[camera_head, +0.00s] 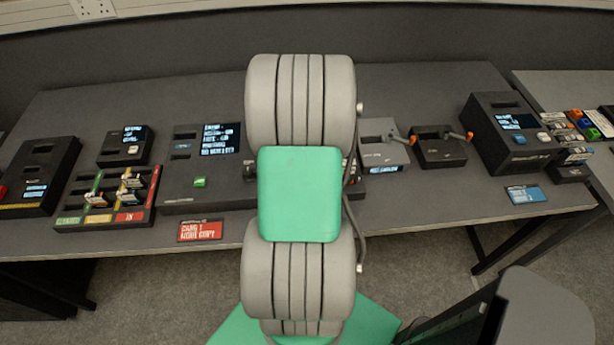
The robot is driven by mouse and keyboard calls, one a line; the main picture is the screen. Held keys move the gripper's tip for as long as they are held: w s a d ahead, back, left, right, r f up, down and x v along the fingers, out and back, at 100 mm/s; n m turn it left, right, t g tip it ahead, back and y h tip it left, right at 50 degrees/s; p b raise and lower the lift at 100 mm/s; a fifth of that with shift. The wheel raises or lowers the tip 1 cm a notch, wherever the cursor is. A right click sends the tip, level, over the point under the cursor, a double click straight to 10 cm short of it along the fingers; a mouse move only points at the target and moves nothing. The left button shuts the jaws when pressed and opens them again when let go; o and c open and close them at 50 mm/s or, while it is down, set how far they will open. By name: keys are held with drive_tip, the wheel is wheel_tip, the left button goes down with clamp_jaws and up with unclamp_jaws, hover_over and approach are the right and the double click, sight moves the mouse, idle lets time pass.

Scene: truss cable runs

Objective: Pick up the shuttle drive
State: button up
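No part is clearly marked as the shuttle drive, so I cannot tell which one it is. Small drive-like pieces with pale labels, one at the left (97,198) and one at the right (132,182), sit in a dark sorting tray (148,209) with green, yellow and red strips. A small green piece (199,182) is on a wide dark console (182,204) with a lit screen. My own grey and green arm fills the middle of the view and hides part of that console. My gripper is not visible.
The dark table (440,208) carries several device boxes. A grey box (383,154) and a black box (438,150), with orange-tipped levers near them, stand right of my arm. A red card (201,230) and blue card (525,194) lie near the front edge. A grey chair-like shape (545,310) is at lower right.

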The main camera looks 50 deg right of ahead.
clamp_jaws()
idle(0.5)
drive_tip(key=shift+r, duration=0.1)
